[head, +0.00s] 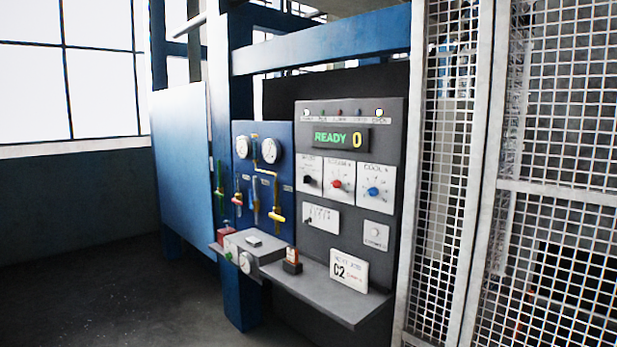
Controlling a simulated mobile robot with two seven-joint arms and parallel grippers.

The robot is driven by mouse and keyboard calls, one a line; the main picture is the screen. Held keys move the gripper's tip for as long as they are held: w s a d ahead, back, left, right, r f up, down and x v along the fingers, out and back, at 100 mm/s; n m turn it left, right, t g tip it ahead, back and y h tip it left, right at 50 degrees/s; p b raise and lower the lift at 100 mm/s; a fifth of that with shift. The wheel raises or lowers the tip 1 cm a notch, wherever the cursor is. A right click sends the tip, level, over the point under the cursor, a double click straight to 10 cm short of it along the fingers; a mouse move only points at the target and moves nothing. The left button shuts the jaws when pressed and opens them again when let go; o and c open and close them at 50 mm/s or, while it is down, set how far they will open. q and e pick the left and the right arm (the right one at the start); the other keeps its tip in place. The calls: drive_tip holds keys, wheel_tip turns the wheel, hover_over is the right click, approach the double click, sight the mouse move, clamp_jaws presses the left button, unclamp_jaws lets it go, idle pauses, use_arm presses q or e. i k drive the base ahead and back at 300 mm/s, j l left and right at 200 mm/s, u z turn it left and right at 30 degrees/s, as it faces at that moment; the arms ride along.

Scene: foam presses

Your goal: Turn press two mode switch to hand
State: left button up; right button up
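The press control panel (346,138) is a grey upright plate in the middle of the head view. Its display (341,138) reads "READY 0". Below it is a row of three white dial plates: one with a black knob (310,181), one with a red knob (336,184) and one with a blue knob (374,191). The black knob may be the mode switch; its label and pointer setting are too small to read. A white plate with a small lever (309,219) sits lower left. Neither of my grippers is in view.
Left of the panel, a blue board carries gauges (272,150) and yellow-handled valves (276,214). A grey shelf (330,292) juts out below, holding a "C2" card (348,269) and a small grey box. A mesh fence (560,120) stands at right. The floor at left is clear.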

sight(307, 179)
drive_tip(key=i+u, duration=0.1)
drive_tip(key=u, duration=0.3)
drive_tip(key=i+l+u, duration=0.1)
drive_tip(key=u, duration=0.3)
drive_tip(key=l+u, duration=0.1)
drive_tip(key=u, duration=0.35)
drive_tip(key=i+l+u, duration=0.4)
drive_tip(key=l, duration=0.25)
drive_tip(key=l+u, duration=0.25)
drive_tip(key=i+l+u, duration=0.1)
drive_tip(key=l, duration=0.45)
drive_tip(key=i+l, duration=0.1)
drive_tip(key=l, duration=0.5)
drive_tip(key=u, duration=0.05)
